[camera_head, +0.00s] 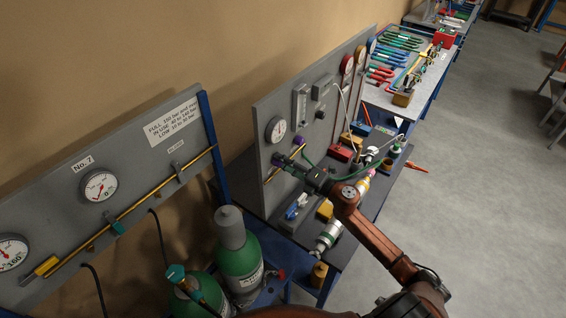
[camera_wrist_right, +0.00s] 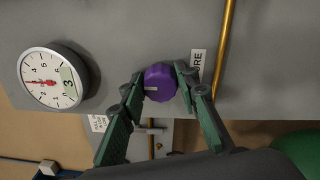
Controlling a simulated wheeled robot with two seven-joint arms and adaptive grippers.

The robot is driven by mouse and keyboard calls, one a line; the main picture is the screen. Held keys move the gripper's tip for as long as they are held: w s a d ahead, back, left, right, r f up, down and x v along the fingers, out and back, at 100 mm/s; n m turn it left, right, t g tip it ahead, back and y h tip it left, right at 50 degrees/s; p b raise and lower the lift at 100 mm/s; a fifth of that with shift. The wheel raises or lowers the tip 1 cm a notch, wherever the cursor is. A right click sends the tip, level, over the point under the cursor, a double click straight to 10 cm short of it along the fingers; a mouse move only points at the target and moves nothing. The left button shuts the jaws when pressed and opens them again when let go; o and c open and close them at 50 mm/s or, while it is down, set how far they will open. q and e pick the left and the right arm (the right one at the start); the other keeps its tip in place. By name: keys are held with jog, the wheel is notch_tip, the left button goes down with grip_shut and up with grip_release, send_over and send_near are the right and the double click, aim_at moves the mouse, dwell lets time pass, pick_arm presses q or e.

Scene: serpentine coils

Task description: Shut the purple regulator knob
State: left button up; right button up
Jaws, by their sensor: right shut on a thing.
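The purple regulator knob (camera_wrist_right: 160,82) sticks out of the grey panel in the right wrist view, beside a round dial. In the head view the knob (camera_head: 278,159) is partly hidden by my right gripper (camera_head: 286,163). The right gripper (camera_wrist_right: 160,88) has its two green fingers on either side of the knob and is shut on it. A white bar mark shows low on the knob's face. My left gripper is not in view.
A white gauge (camera_wrist_right: 47,82) with a red needle sits left of the knob. A brass pipe (camera_wrist_right: 226,50) runs along the panel to its right. Another purple knob (camera_head: 299,140) is close by. Green cylinders (camera_head: 240,262) stand left of the bench, which holds several tools and fittings.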

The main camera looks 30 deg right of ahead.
jog(key=o, duration=1.2)
jog(key=shift+c, duration=0.2)
jog(key=v, duration=1.2)
jog(key=shift+d+f, duration=0.1)
jog(key=shift+f, duration=0.05)
